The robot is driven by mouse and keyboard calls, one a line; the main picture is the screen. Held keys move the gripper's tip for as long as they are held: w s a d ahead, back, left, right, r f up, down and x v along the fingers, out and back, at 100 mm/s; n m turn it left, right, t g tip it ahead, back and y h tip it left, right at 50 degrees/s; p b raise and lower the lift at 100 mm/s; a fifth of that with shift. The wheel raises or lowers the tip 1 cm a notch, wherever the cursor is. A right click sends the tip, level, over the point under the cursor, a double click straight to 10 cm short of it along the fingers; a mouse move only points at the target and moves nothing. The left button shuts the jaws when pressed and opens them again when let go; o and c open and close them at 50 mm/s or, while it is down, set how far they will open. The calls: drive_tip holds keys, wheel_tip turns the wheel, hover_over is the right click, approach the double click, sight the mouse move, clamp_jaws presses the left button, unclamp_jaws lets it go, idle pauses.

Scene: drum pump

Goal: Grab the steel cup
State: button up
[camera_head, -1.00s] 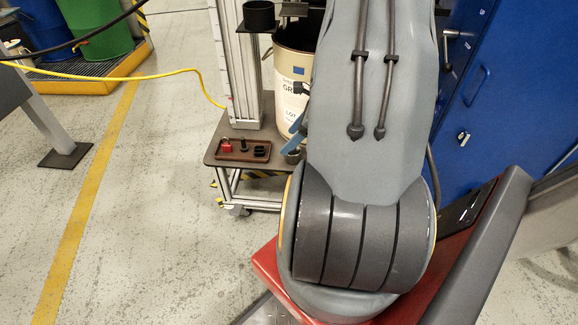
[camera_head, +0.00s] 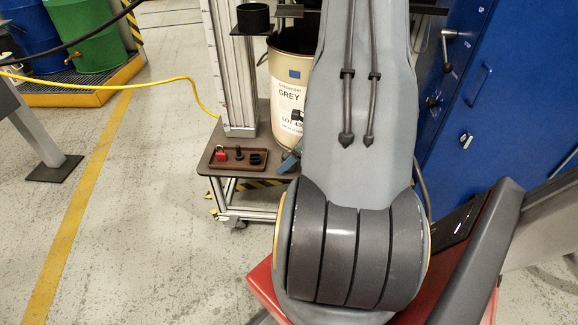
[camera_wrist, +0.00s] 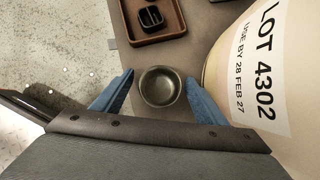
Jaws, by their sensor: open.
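The steel cup (camera_wrist: 160,87) is a small round dark grey cup, seen from above in the wrist view, standing upright on the dark cart top. My gripper (camera_wrist: 160,85) is open, with one blue finger to the left of the cup and the other to its right. The cup appears between the fingertips, with a gap showing on each side. Whether the fingers are level with the cup is hard to tell. In the head view my arm and a blue finger (camera_head: 290,160) hide the cup.
A labelled drum (camera_head: 285,95) stands close right of the cup on the cart (camera_head: 205,165). A brown tray (camera_wrist: 130,35) with small parts sits just beyond it. A metal column (camera_head: 232,80) rises behind. Blue cabinets (camera_head: 500,110) stand at right; open floor lies at left.

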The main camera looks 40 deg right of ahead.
drive_tip(key=c, duration=1.1)
drive_tip(key=shift+r, duration=0.2)
